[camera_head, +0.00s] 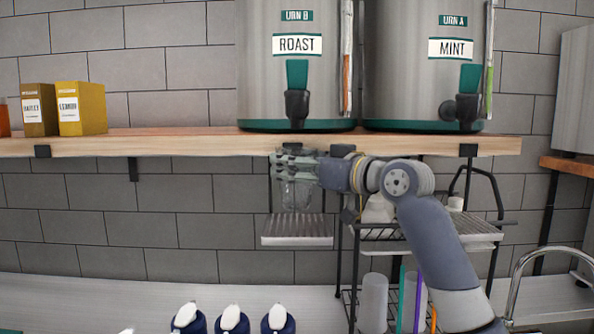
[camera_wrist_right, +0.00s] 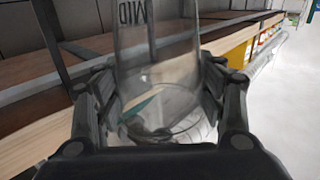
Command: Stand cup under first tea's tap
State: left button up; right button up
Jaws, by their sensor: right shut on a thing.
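My right gripper (camera_head: 297,162) is shut on a clear cup (camera_head: 300,192). It holds the cup below the front of the wooden shelf, above a ribbed drip tray (camera_head: 297,230). The cup (camera_wrist_right: 160,60) also shows in the right wrist view between the two fingers (camera_wrist_right: 160,110). The cup is under the black tap (camera_head: 297,106) of the urn labelled ROAST (camera_head: 297,45); a gap to the tray seems to show, but I cannot tell for sure. The second urn, labelled MINT (camera_head: 451,48), with its own tap (camera_head: 465,105), stands to the right. My left gripper is not in view.
The wooden shelf (camera_head: 190,144) runs above the cup, with two yellow and brown boxes (camera_head: 82,108) at left. A wire rack (camera_head: 350,285) with tubes and straws stands right of the drip tray. Several blue-bodied bottles (camera_head: 232,321) stand at the front of the counter (camera_head: 110,295).

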aim_at(308, 185)
jog(key=shift+w+d+f+p, duration=0.15)
jog(key=shift+f+p, duration=0.75)
jog(key=shift+f, duration=0.85)
jog(key=shift+f, duration=0.2)
jog(key=o, duration=0.7)
